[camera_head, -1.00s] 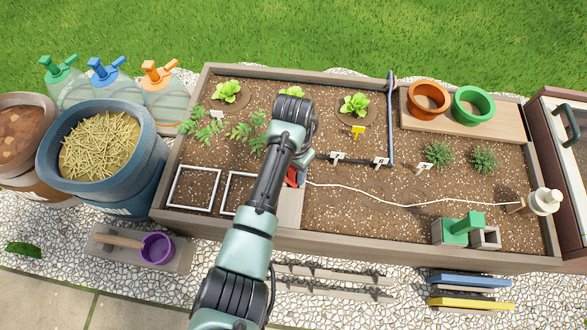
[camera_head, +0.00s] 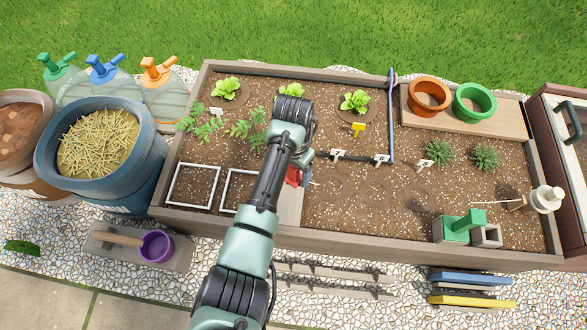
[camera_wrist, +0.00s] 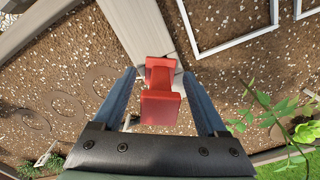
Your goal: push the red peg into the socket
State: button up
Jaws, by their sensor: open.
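The red peg (camera_wrist: 160,104) shows in the wrist view as a blocky piece between the two fingers of my gripper (camera_wrist: 160,74). The fingers are open, with a gap visible beside the peg's narrow middle. In the head view, only part of the red peg (camera_head: 292,175) shows beside my wrist, near a pale wooden board (camera_head: 291,208). My arm hides the rest. I cannot make out a socket under the peg. A green block with an upright part (camera_head: 462,227) stands at the bed's front right, beside a grey hollow block (camera_head: 487,236).
White square frames (camera_head: 194,186) lie on the soil left of my arm. Seedlings and white labels stand behind it. A blue pole (camera_head: 391,120) crosses the bed. Soil between is mostly clear.

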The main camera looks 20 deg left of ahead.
notch_tip(320, 180, up, 13)
jog(key=p, duration=0.9)
